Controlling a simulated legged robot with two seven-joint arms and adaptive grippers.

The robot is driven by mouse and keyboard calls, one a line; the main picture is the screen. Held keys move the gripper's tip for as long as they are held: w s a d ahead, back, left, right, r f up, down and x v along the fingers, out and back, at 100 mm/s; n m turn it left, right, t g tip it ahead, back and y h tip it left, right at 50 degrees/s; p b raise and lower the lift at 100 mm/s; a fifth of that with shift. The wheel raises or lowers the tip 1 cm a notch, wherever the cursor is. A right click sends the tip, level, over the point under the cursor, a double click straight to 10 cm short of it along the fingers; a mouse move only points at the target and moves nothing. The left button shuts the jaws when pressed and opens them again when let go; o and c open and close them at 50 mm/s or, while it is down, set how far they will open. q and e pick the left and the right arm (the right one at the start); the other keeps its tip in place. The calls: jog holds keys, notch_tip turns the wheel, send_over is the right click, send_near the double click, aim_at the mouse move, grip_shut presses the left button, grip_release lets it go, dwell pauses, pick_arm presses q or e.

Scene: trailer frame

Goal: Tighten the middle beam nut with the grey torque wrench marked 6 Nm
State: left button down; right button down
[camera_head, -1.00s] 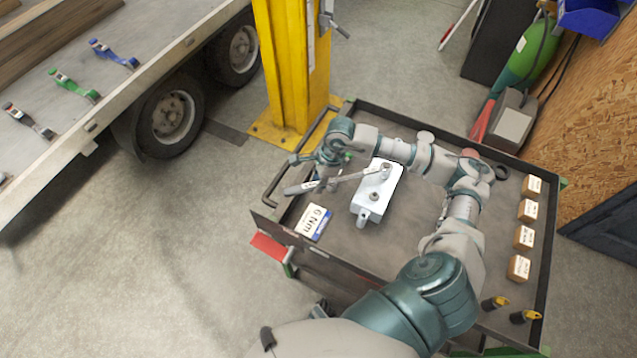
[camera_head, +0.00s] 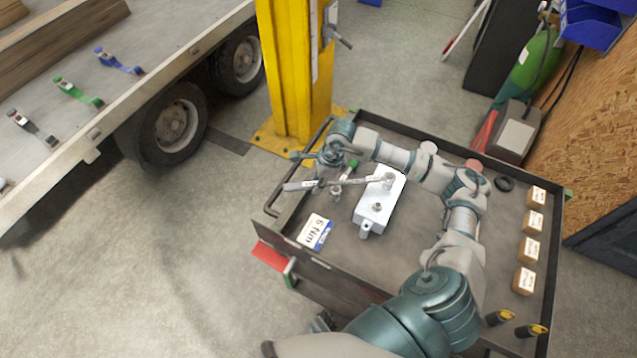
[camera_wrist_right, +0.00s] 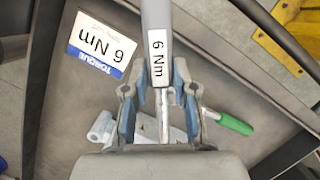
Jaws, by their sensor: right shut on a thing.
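A nut (camera_head: 377,206) is bare on the block's nearer part. The wrench head hides what is under it, so I cannot tell whether it sits on a nut, nor which is the middle nut. My left gripper is out of view.
A 6 Nm torque card (camera_head: 315,231) lies left of the block. A green-handled tool (camera_wrist_right: 232,122) lies near the gripper. Several small labelled boxes (camera_head: 532,223) line the right of the dark tray cart (camera_head: 420,262). A yellow post (camera_head: 293,70) stands behind it.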

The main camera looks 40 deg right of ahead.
jog(key=w, duration=0.1)
jog(key=w+d+m, duration=0.1)
jog(key=w, duration=0.1)
jog(key=shift+d+r+m, duration=0.15)
jog(key=shift+d+m, duration=0.15)
jog(key=shift+d, duration=0.05)
jog(key=shift+w+d, duration=0.1)
jog(key=shift+w+d+m+t+h+b, duration=0.4)
jog(key=shift+w+d+m+b, duration=0.1)
jog(key=shift+w+d+m, duration=0.5)
jog(key=shift+w+d, duration=0.15)
jog(key=shift+w, duration=0.05)
jog(key=shift+w+d+m, duration=0.8)
jog(key=shift+w+d, duration=0.2)
jog(key=shift+d, duration=0.35)
